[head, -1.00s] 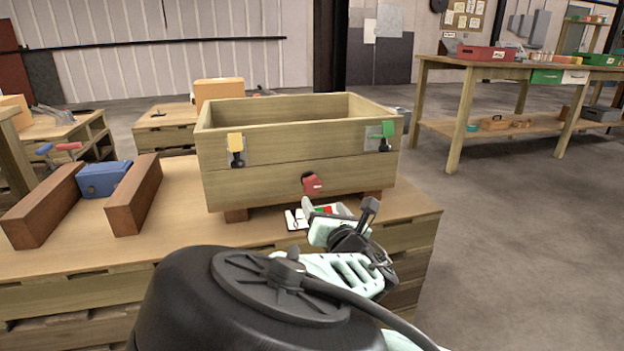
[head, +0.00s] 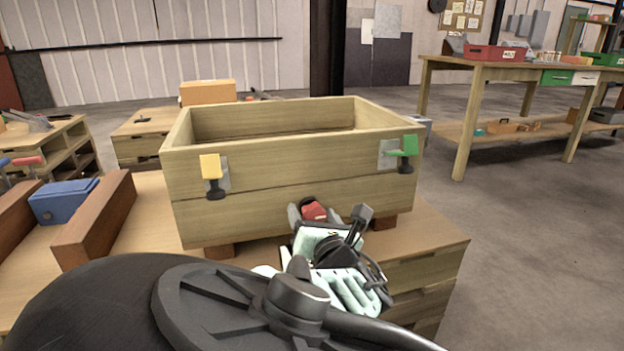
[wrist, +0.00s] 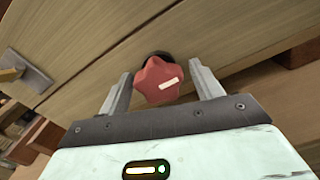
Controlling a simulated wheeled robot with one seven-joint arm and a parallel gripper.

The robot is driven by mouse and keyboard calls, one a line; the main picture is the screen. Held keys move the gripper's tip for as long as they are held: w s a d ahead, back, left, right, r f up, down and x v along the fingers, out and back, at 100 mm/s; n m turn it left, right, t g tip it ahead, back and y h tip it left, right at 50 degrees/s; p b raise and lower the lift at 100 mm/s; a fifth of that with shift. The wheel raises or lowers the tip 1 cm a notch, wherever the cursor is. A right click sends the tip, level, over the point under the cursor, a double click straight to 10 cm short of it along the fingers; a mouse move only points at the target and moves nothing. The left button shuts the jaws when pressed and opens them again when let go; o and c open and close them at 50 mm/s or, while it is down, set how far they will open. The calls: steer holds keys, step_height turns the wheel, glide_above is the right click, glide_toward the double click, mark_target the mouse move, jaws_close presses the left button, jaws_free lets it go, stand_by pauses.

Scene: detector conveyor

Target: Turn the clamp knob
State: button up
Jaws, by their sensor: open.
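The clamp knob is a red lobed knob with a white mark, on the front face of a wooden box (head: 260,215). In the head view the knob (head: 314,211) shows just above my gripper (head: 316,214), partly hidden by it. In the wrist view the knob (wrist: 162,82) sits between the two fingers of my gripper (wrist: 164,84), with a gap on each side. The fingers are open and point at the box front. A dark base shows behind the knob.
A yellow latch (head: 211,172) and a green latch (head: 405,150) are on the box front, either side of the knob. A blue block (head: 62,202) lies between brown wooden bars at left. A workbench (head: 500,72) stands at back right; floor is clear between.

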steer(key=c, duration=1)
steer(key=shift+r+m+p, duration=0.1)
steer(key=shift+m+p, duration=0.2)
steer(key=shift+p, duration=0.1)
steer(key=m+p, duration=0.2)
steer(key=shift+r+m, duration=0.1)
steer(key=shift+m, duration=0.3)
steer(key=m+p, duration=0.3)
steer(key=m, duration=0.1)
steer(key=shift+m, duration=0.3)
steer(key=m+p, duration=0.2)
steer(key=m, duration=0.2)
steer(key=shift+m+p, duration=0.65)
steer(key=shift+m, duration=1.75)
steer(key=shift+a, duration=0.1)
